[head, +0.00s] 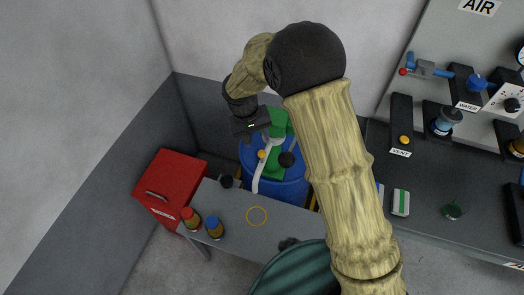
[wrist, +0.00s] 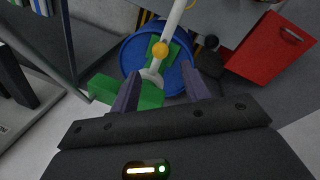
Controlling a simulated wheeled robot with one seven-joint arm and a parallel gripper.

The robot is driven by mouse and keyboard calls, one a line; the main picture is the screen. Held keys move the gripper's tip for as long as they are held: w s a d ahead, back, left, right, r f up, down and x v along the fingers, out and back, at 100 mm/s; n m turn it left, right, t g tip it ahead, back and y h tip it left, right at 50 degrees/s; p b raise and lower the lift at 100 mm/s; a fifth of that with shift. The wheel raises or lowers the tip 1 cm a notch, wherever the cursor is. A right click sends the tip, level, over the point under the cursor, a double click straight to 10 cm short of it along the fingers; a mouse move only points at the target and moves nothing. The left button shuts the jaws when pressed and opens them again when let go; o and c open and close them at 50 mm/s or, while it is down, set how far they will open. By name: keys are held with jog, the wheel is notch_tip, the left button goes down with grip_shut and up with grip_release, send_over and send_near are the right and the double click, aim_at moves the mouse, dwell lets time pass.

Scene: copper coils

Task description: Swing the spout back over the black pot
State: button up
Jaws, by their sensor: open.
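The white spout (head: 258,173) rises from the green fitting (head: 279,124) at the blue drum and reaches over the grey table edge. It carries a yellow knob (head: 262,154). In the wrist view the spout (wrist: 172,25), with its orange-yellow knob (wrist: 160,49), runs up between my two fingers. My gripper (head: 251,124) is open and empty above the drum, with its fingers (wrist: 160,74) either side of the spout's base in the picture; contact cannot be told. A small dark object (head: 227,181) at the table edge may be the black pot; I cannot be sure.
The blue drum (head: 250,155) stands behind the table (head: 232,205). A yellow ring (head: 257,216) marks the tabletop. Red-capped (head: 190,218) and blue-capped (head: 214,228) bottles stand left, near a red cabinet (head: 168,187). A bench with valves (head: 425,175) is at right.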

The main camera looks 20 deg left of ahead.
aim_at(261, 151)
jog(key=f+p, duration=0.1)
jog(key=f, duration=0.2)
jog(key=d+f+p, duration=0.1)
jog(key=f, duration=0.2)
jog(key=w+f+p, duration=0.1)
jog(key=f, duration=0.2)
jog(key=shift+d+f, duration=0.35)
jog(key=shift+f, duration=0.05)
jog(key=shift+c, duration=0.5)
grip_shut()
